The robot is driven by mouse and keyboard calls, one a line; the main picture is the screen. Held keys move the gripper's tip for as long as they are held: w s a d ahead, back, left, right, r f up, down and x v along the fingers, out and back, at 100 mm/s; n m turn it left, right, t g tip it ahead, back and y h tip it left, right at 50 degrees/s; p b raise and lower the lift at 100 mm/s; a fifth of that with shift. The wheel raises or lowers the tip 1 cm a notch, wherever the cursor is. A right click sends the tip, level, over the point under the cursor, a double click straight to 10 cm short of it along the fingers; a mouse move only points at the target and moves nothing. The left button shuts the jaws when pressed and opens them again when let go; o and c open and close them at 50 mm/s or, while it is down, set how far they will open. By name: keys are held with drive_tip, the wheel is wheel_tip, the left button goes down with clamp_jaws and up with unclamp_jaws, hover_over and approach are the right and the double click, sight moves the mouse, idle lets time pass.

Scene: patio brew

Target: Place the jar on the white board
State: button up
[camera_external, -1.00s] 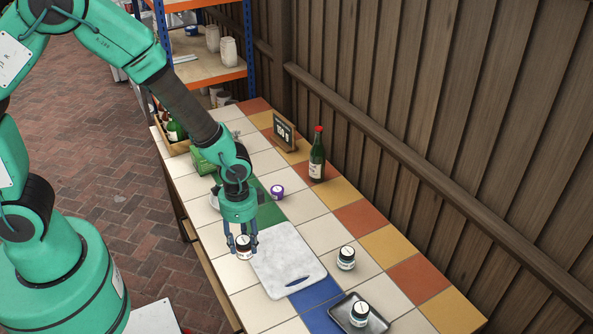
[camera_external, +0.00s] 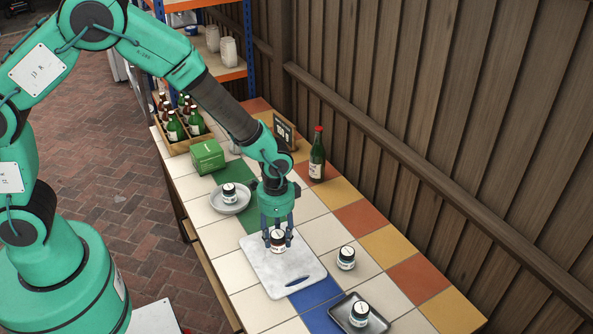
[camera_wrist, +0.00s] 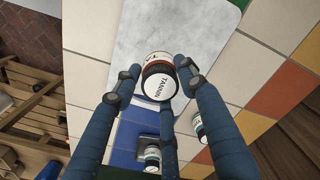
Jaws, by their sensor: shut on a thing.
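The jar (camera_external: 278,241) has a white label and a dark lid. In the wrist view the lid of this jar (camera_wrist: 161,84) reads "TANNIN". My gripper (camera_external: 277,236) is shut on the jar from above, its blue fingers around the sides. The white board (camera_external: 285,277) is a pale marbled slab with a handle slot at its near end. The jar is over the far part of the board, roughly upright. I cannot tell whether its base touches the board. The board also shows behind the jar in the wrist view (camera_wrist: 205,30).
Another jar (camera_external: 359,313) sits on a dark tray (camera_external: 378,324). A jar (camera_external: 229,193) stands on a grey plate (camera_external: 243,206). A green box (camera_external: 208,155), a bottle crate (camera_external: 175,149) and a green bottle (camera_external: 317,160) are farther back.

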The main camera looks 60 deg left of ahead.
sight(281, 242)
drive_tip(key=shift+w+f, duration=0.25)
drive_tip(key=shift+w, duration=0.2)
drive_tip(key=shift+f+b, duration=0.55)
drive_tip(key=shift+f, duration=0.95)
drive_tip(key=shift+f, duration=0.2)
drive_tip(key=o, duration=1.2)
drive_tip(key=shift+o, duration=0.2)
drive_tip(key=shift+r, duration=0.15)
wheel_tip(281, 242, up, 12)
drive_tip(key=shift+r+p, duration=0.1)
drive_tip(key=shift+p, duration=1.15)
